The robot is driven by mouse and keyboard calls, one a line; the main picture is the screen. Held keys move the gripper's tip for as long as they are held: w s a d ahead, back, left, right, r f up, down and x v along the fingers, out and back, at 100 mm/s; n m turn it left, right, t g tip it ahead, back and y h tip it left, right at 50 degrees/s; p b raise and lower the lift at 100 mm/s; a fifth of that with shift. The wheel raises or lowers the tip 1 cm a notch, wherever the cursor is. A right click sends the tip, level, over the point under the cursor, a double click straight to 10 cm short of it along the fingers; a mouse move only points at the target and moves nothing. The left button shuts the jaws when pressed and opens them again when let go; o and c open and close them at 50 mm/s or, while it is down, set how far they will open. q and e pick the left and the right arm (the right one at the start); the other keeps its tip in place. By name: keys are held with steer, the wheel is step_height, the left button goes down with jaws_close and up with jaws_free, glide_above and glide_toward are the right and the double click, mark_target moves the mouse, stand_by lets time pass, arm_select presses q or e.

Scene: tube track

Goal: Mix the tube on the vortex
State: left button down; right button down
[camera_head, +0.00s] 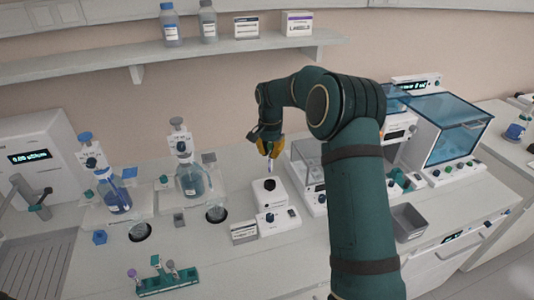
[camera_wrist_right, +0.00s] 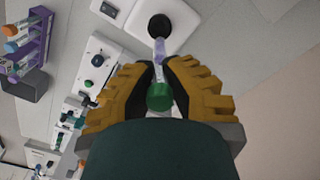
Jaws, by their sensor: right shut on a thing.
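My right gripper (camera_head: 268,148) is shut on a tube (camera_head: 269,168) and holds it over the vortex mixer (camera_head: 262,210), a white unit with a black cup on top. In the right wrist view, the green-capped tube (camera_wrist_right: 160,96) sits between the yellow-padded fingers of the gripper (camera_wrist_right: 160,82). Its clear lower end points at the black cup (camera_wrist_right: 160,25). The tip overlaps the cup's edge there; I cannot tell whether it touches or enters it. My left gripper is not in view.
A green rack (camera_head: 168,283) with a few tubes stands at the front left. Flasks with blue liquid (camera_head: 192,182) stand left of the mixer. A label stand (camera_head: 243,232) is close by it. A clear-lidded box (camera_head: 308,165) stands right. A purple tube rack (camera_wrist_right: 40,42) shows in the wrist view.

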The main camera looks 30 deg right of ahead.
mark_target(270, 172)
steer(key=shift+s+f, duration=0.1)
steer(key=shift+f, duration=0.8)
steer(key=shift+f+b, duration=0.55)
steer(key=shift+f, duration=0.75)
steer(key=shift+f+b, duration=0.55)
steer(key=shift+f, duration=0.75)
stand_by(4.5)
